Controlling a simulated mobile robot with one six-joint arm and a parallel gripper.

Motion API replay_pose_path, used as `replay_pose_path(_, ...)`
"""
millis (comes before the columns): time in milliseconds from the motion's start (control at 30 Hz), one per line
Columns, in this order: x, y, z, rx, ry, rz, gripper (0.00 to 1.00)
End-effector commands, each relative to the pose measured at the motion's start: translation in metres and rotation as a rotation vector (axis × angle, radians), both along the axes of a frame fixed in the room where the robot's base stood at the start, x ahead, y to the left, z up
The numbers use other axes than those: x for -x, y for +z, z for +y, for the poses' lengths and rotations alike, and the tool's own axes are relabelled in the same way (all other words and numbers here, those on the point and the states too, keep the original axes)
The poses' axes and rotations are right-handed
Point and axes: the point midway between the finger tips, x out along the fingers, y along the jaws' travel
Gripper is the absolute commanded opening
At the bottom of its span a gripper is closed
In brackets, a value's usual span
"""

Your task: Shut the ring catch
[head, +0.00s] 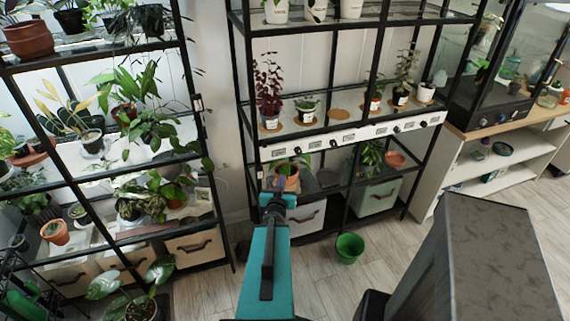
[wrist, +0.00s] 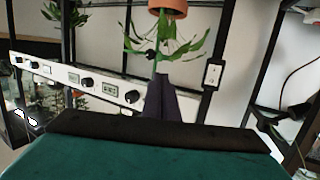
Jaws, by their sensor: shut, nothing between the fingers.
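I cannot make out the ring catch for certain. A small pale plate with a dark part (head: 197,103) sits on the right post of the left-hand glazed cabinet in the head view. A similar plate with a black piece (wrist: 213,75) shows by a dark post in the wrist view; I cannot tell whether either is the catch. My gripper (head: 273,188) is shut and empty, in front of the lower part of the middle rack. In the wrist view its dark fingers (wrist: 161,80) are together, with plant leaves beyond them.
A white strip with several black knobs (head: 350,136) runs along the middle rack. A terracotta pot (head: 286,178) stands behind my gripper. A green bucket (head: 350,247) is on the floor. Plants crowd the left cabinet.

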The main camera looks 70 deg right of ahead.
Motion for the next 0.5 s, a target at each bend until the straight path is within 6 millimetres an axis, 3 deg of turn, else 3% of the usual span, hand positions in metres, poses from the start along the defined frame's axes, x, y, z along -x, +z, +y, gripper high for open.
replay_pose_path(500, -0.0030, -0.0047, -0.0084, -0.001, 0.001, 0.000, 0.00)
